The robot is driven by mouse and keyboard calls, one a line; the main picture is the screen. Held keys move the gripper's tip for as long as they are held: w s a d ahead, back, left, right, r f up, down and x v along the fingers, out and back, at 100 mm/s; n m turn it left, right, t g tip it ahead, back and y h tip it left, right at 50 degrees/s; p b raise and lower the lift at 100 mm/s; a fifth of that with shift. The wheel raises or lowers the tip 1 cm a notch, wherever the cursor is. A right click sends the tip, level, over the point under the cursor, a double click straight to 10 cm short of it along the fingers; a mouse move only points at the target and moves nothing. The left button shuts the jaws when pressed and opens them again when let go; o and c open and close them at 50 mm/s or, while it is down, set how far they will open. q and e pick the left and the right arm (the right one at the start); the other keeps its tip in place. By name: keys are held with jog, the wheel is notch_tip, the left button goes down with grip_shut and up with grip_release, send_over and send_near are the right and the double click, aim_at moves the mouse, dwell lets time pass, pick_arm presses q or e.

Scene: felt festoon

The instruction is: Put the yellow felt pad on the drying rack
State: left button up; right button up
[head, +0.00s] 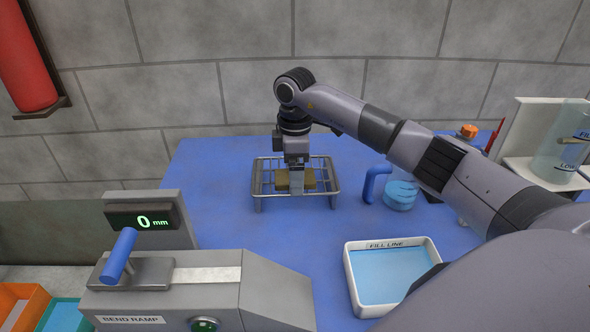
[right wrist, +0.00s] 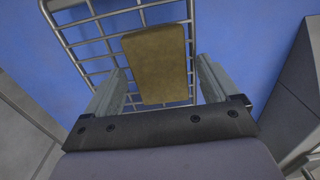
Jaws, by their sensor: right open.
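The yellow felt pad (head: 308,181) is a brownish-yellow block lying on the wire drying rack (head: 262,187). The metal rack stands on the blue table. In the right wrist view the pad (right wrist: 157,64) lies flat on the bars of the rack (right wrist: 90,18). My right gripper (head: 296,190) is just above the pad in the head view and hides part of it. In the right wrist view my right gripper (right wrist: 162,88) is open, its fingers apart on either side of the pad's near end, with gaps beside it. My left gripper is not in view.
A white tray of blue liquid marked FILL LINE (head: 352,287) stands front right of the rack. A blue-handled jug (head: 375,182) is right of the rack, partly behind my arm. The grey bend ramp (head: 220,300) fills the front left. The blue table (head: 215,215) is clear left of the rack.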

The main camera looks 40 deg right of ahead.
notch_tip(320, 180, up, 12)
jog(key=shift+r, duration=0.2)
dwell(0.8)
